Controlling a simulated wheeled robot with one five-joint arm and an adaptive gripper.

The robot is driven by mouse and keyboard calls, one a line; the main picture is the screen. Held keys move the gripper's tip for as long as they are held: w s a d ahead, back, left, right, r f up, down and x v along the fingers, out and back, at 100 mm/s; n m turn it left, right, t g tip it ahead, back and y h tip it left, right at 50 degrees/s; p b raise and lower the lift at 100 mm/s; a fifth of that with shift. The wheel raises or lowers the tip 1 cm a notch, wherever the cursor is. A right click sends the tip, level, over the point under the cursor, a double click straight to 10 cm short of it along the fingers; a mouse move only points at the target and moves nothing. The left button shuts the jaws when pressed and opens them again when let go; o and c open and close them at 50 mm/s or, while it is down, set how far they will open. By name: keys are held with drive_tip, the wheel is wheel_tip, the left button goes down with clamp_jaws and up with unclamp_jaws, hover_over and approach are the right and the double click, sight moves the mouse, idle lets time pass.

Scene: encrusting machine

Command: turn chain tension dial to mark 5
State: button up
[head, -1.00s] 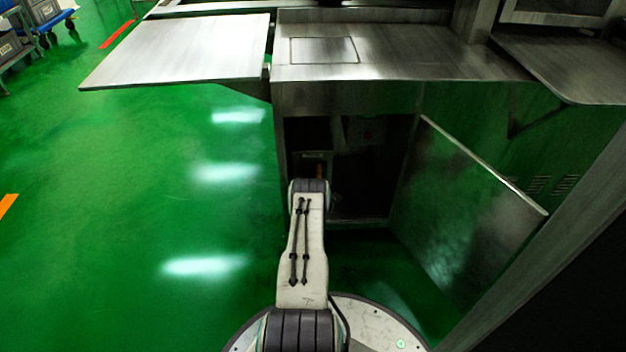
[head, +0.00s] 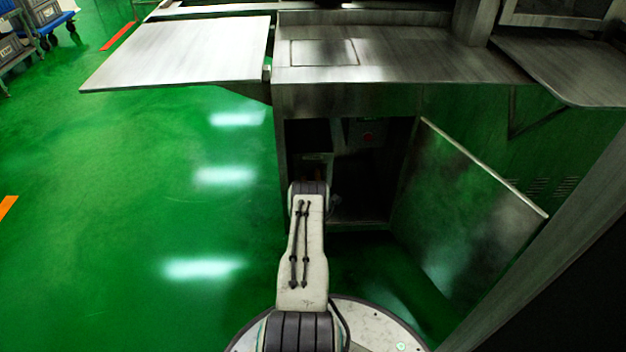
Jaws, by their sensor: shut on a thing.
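The chain tension dial and its marks cannot be made out. My arm reaches forward to the open cabinet (head: 375,212) under the machine, and its elbow end covers part of the opening. My gripper is hidden beyond that arm link, inside the dark cabinet, so its fingers and what they hold do not show. A small grey part, perhaps of my wrist, peeks out just right of the arm's end. A small orange piece shows dimly just above the arm's end; I cannot tell what it belongs to.
The cabinet door (head: 465,215) stands open to the right. A steel worktop (head: 410,65) lies above, with a side shelf (head: 180,50) at left. Green floor (head: 120,220) at left is clear.

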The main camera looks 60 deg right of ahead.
drive_tip(key=shift+s+d+r+m, duration=0.1)
drive_tip(key=shift+m, duration=0.3)
drive_tip(key=m, duration=0.2)
drive_tip(key=shift+m, duration=2.3)
drive_tip(key=o, duration=1.2)
